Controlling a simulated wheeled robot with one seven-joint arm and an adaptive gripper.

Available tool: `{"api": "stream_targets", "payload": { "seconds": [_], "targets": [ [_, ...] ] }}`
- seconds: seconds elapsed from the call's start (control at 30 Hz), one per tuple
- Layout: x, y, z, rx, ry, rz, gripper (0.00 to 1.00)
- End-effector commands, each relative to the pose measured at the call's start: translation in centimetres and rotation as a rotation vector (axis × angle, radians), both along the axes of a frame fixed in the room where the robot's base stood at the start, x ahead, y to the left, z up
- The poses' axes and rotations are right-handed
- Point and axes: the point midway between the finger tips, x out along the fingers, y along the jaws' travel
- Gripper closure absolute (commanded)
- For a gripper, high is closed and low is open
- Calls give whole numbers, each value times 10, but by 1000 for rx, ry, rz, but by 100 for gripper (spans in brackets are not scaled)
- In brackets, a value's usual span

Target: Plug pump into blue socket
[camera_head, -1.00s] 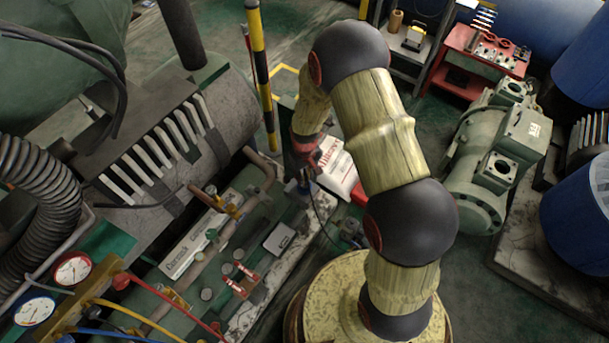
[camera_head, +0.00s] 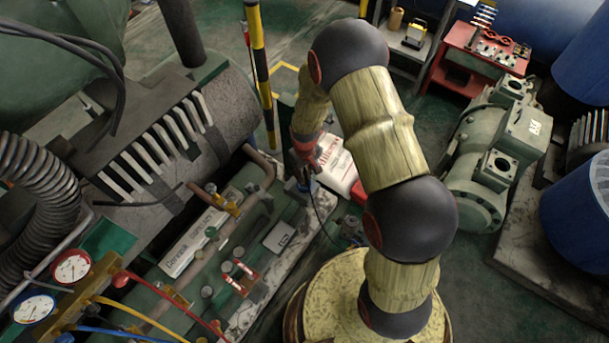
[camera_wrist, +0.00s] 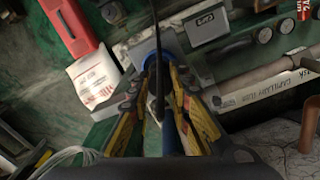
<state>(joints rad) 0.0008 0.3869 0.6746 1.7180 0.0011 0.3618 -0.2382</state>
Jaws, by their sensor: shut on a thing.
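My gripper (camera_wrist: 160,88) is in the wrist view, with its yellow-and-black fingers closed around a slim, dark piece, taken to be the pump plug. A dark cable (camera_wrist: 155,22) runs up the middle of the view, across the plug and socket area. The blue socket (camera_wrist: 149,63) shows as a blue rim on a grey box, right at the fingertips. The cable and fingers cover much of it, so I cannot tell whether the plug is inside or just in front. In the head view my gripper (camera_head: 305,165) points down beside the grey box, its fingers mostly hidden.
A white sack (camera_head: 335,165) and a red box (camera_wrist: 68,28) lie close beside the socket. A pipe (camera_wrist: 265,82) and valves run along the machine bench. A yellow-black post (camera_head: 260,70) stands behind. Gauges (camera_head: 72,268) with hoses are at lower left.

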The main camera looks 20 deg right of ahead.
Motion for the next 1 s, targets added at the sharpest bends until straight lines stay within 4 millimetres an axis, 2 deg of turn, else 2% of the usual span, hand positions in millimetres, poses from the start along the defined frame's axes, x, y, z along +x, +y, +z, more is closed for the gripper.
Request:
{"api": "stream_targets", "payload": {
  "seconds": [1.0],
  "targets": [
    [0, 0, -12, 0, 0, 0, 100]
  ]
}}
